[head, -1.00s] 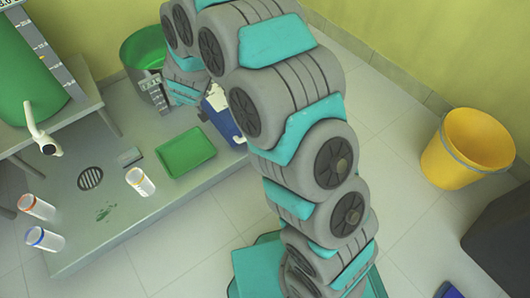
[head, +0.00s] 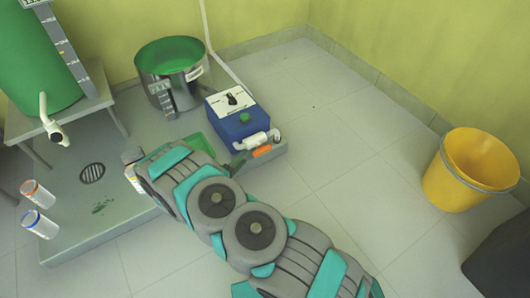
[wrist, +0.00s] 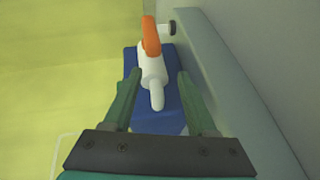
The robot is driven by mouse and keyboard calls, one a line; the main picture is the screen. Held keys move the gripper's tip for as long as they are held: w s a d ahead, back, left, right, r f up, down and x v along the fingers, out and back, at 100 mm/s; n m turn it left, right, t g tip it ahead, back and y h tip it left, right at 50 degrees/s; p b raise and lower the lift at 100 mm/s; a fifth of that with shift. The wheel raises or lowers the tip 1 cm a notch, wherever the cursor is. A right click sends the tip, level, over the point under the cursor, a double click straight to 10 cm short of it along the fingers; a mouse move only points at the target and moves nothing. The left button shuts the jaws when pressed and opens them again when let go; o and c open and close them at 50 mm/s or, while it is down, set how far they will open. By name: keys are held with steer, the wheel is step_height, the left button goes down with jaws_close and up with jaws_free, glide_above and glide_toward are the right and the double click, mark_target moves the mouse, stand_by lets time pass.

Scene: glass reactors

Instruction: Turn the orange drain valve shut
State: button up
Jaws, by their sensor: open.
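The orange valve handle (head: 262,151) sits at the front of a blue box (head: 238,120), beside a white pipe fitting (head: 255,140). In the wrist view the orange handle (wrist: 151,35) stands beyond the fingertips, at the upper end of the white fitting (wrist: 153,75). My gripper (wrist: 158,75) is open, with its two green fingers on either side of the white fitting and apart from the handle. In the head view my gripper (head: 238,163) is just left of the handle and low over the platform. Whether a finger touches the fitting cannot be told.
A green tank (head: 38,70) with a white tap (head: 54,130) stands left. A yellow bucket (head: 470,170) stands on the floor right.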

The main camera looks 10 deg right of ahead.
mark_target(262, 151)
steer(key=s+d+h, duration=0.1)
steer(key=s+d+n, duration=0.1)
steer(key=d, duration=0.1)
steer(key=shift+s+f+t+h, duration=0.1)
steer(key=shift+s+t+h, duration=0.1)
steer(key=shift+t+h, duration=0.2)
steer(key=shift+x, duration=3.8)
steer(key=shift+c, duration=0.4)
jaws_close()
